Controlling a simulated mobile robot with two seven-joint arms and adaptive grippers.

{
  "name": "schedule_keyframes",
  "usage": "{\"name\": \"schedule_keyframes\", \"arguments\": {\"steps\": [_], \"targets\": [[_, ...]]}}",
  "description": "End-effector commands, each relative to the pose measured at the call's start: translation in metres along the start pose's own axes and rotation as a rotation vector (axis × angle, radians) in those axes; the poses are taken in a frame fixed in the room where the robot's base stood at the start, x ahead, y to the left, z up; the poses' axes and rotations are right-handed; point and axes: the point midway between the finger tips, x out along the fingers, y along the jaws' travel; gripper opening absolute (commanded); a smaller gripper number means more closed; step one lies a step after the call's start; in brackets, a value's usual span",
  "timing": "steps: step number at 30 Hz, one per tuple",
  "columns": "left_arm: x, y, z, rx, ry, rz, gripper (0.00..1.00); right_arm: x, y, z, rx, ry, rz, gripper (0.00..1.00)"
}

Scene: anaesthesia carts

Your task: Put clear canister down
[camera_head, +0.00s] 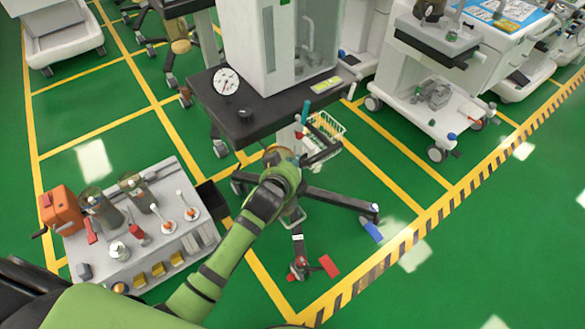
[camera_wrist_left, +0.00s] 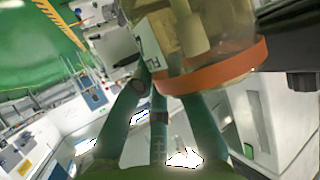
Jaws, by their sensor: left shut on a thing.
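A clear canister (camera_wrist_left: 205,45) with an orange band round its lower rim fills the upper middle of the left wrist view. My left gripper (camera_wrist_left: 160,88) has its teal fingers closing in on it and is shut on it. In the head view the left gripper (camera_head: 300,150) is in front of the black shelf of a tall grey machine, at the end of my green arm. In that view an orange-brown edge, seemingly the canister's (camera_head: 277,151), shows just behind the wrist; the rest is hidden. I cannot tell whether its base touches anything. My right gripper is out of view.
The black shelf (camera_head: 245,117) carries a round gauge (camera_head: 226,81). A wire basket (camera_head: 327,137) hangs beside its pole, above black wheeled legs (camera_head: 340,200). A grey cart (camera_head: 150,240) at left holds an orange box (camera_head: 62,207) and other canisters. Green floor lies open at right.

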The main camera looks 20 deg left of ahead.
Motion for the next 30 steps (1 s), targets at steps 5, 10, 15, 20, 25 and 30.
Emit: {"name": "schedule_keyframes", "arguments": {"steps": [5,10,15,20,25,30], "targets": [[0.01,0.001,0.018,0.001,0.001,0.001,0.0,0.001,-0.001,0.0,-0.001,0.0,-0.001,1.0],[0.01,0.001,0.019,0.001,0.004,0.002,0.0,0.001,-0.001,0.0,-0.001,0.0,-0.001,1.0],[0.011,0.001,0.021,0.001,0.003,0.002,0.0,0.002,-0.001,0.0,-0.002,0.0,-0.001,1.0],[0.011,0.001,0.023,0.0,-0.002,0.001,0.39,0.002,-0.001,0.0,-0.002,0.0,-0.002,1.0],[0.011,0.001,0.023,0.001,-0.002,0.001,0.39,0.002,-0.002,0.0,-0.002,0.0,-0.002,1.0],[0.009,0.001,0.02,0.001,-0.002,0.001,0.39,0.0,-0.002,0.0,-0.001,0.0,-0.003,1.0]]}}
